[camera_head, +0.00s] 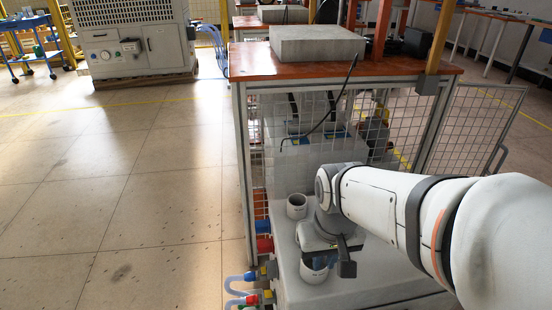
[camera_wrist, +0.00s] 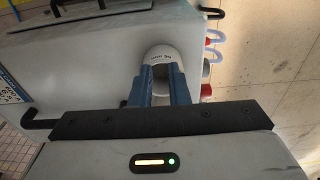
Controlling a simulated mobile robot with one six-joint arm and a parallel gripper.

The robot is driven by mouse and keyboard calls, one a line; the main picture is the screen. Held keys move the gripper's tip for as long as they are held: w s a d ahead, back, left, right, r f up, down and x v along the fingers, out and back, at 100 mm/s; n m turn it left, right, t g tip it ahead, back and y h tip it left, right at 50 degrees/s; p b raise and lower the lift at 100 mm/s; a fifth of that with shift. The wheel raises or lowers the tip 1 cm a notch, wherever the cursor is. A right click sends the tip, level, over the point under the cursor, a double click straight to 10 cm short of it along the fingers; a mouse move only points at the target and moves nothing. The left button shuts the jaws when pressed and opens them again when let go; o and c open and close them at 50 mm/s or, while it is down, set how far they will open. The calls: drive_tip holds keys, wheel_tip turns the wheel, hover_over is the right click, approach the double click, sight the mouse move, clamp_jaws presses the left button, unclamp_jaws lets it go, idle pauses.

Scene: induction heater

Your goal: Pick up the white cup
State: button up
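A white cup (camera_head: 313,270) stands upright on the light-coloured machine top, under my gripper. My gripper (camera_head: 330,255) is low at that cup, and the wrist partly hides it. In the wrist view, the white cup (camera_wrist: 166,56) with small dark lettering lies at the tips of my two blue fingers (camera_wrist: 159,80). The fingers stand apart with a gap between them and overlap the cup's near side. I cannot tell whether they touch it. A second white cup (camera_head: 297,206) stands upright farther back on the same surface, apart from my gripper.
The machine top (camera_head: 292,265) is mostly clear around the cups. Red and blue fittings with hoses (camera_head: 250,285) stick out at its left edge. A wire mesh guard (camera_head: 300,125) and an orange tabletop with a grey block (camera_head: 317,43) stand behind and above. Open floor lies left.

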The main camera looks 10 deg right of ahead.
drive_tip(key=w+m+p, duration=0.1)
drive_tip(key=w+p, duration=0.3)
drive_tip(key=p, duration=0.3)
drive_tip(key=w+d+m+p, duration=0.1)
drive_tip(key=w+p, duration=0.3)
drive_tip(key=p, duration=0.3)
drive_tip(key=w+r+m+g+p, duration=0.1)
drive_tip(key=w+m+p, duration=0.1)
drive_tip(key=w+p, duration=0.3)
drive_tip(key=shift+d+r+p, duration=0.1)
drive_tip(key=shift+d+p, duration=0.15)
drive_tip(key=shift+p, duration=1.1)
wheel_tip(320, 180, down, 8)
drive_tip(key=shift+b, duration=1.05)
clamp_jaws()
